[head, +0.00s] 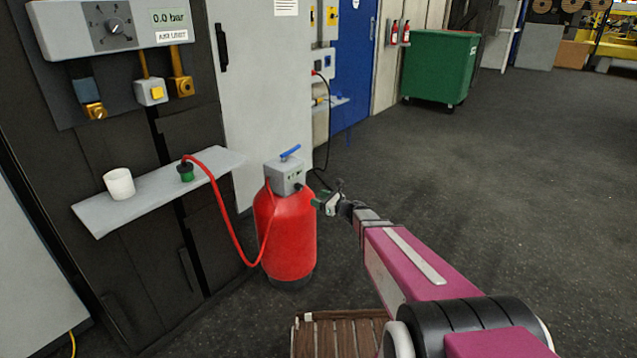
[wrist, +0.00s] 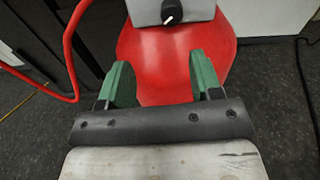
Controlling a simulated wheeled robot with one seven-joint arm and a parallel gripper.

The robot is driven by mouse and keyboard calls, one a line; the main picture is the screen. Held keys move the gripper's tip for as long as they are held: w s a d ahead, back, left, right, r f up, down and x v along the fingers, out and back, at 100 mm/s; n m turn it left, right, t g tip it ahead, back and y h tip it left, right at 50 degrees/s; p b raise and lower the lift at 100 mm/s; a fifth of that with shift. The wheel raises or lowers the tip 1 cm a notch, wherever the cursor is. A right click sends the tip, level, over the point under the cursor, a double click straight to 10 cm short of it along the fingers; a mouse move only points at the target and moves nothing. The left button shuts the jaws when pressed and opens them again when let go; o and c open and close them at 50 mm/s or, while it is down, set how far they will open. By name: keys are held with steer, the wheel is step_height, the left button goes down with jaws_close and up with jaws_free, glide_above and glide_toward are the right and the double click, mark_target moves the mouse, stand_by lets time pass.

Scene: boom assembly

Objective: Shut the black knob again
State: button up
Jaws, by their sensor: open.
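The black knob (wrist: 170,15) with a white mark sits on the grey box (wrist: 150,8) on top of the red cylinder (wrist: 175,60). In the wrist view it is at the top edge, partly cut off. The head view shows the grey box (head: 285,176) and the red cylinder (head: 287,235) beside the shelf. My gripper (wrist: 163,78) has green fingers spread apart, with nothing between them but the cylinder's red surface beyond. It points toward the cylinder, below the knob in the wrist view. In the head view my gripper (head: 322,203) is just right of the grey box.
A blue lever (head: 290,152) tops the grey box. A red hose (head: 225,205) runs to a green and black fitting (head: 186,170) on the grey shelf (head: 150,193), beside a white cup (head: 119,184). A wooden pallet (head: 335,335) lies in front. Open floor lies right.

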mark_target(302, 189)
steer(key=shift+m, duration=0.4)
steer(key=x, duration=0.3)
steer(key=w+x, duration=0.1)
steer(key=x, duration=0.3)
steer(key=d+x, duration=0.1)
steer(key=x, duration=0.2)
steer(key=shift+w+a+r, duration=0.25)
steer(key=shift+w+a, duration=0.05)
steer(key=shift+w, duration=0.15)
steer(key=c, duration=0.9)
